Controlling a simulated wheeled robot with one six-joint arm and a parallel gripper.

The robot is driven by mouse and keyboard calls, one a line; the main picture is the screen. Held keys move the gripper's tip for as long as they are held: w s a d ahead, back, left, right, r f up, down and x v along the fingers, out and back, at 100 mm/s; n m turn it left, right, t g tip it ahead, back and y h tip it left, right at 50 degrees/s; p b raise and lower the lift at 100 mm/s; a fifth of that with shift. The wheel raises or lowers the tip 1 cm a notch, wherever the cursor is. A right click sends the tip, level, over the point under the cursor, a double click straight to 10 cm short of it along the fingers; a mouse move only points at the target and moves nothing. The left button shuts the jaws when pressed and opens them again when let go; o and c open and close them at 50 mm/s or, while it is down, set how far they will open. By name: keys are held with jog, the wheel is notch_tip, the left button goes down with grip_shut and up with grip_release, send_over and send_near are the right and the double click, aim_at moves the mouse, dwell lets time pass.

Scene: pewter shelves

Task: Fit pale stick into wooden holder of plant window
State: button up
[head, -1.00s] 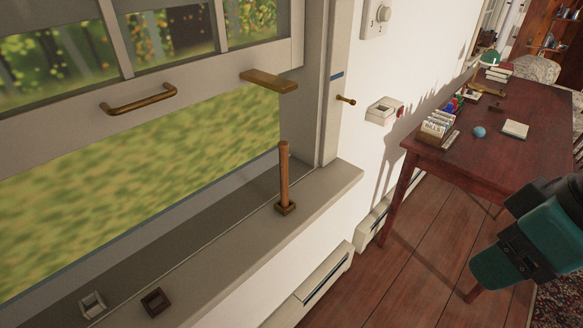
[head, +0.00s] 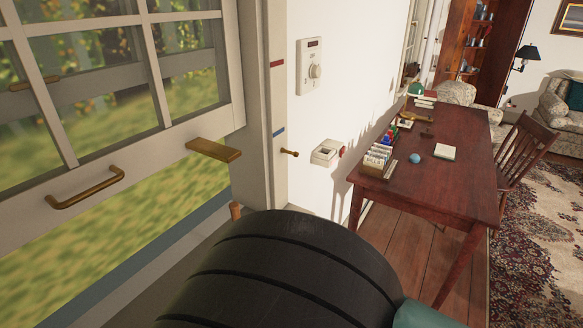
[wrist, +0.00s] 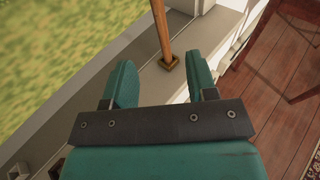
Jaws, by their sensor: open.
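A light-brown stick (wrist: 161,28) stands upright in a square wooden holder (wrist: 169,62) on the window sill. In the head view only the stick's top (head: 235,212) shows; my dark arm hides the rest and the holder. I see no other, paler stick. My gripper (wrist: 162,66) is open and empty, its two teal fingers apart, over the sill. In the wrist view the stick and holder appear beyond the gap between the fingertips, not gripped. A pale holder (wrist: 18,172) and a dark holder (wrist: 57,168) show partly at the wrist view's lower left.
The raised window sash with a brass handle (head: 85,188) and a flat brass lift (head: 213,149) is at the left. A wall peg (head: 289,152) and a white box (head: 326,152) are on the wall. A desk (head: 440,180) with small items stands right.

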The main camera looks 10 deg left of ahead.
aim_at(234, 206)
jog(key=b+x, duration=0.2)
jog(key=x, duration=1.3)
jog(key=shift+b, duration=0.35)
jog(key=shift+r, duration=0.15)
grip_shut()
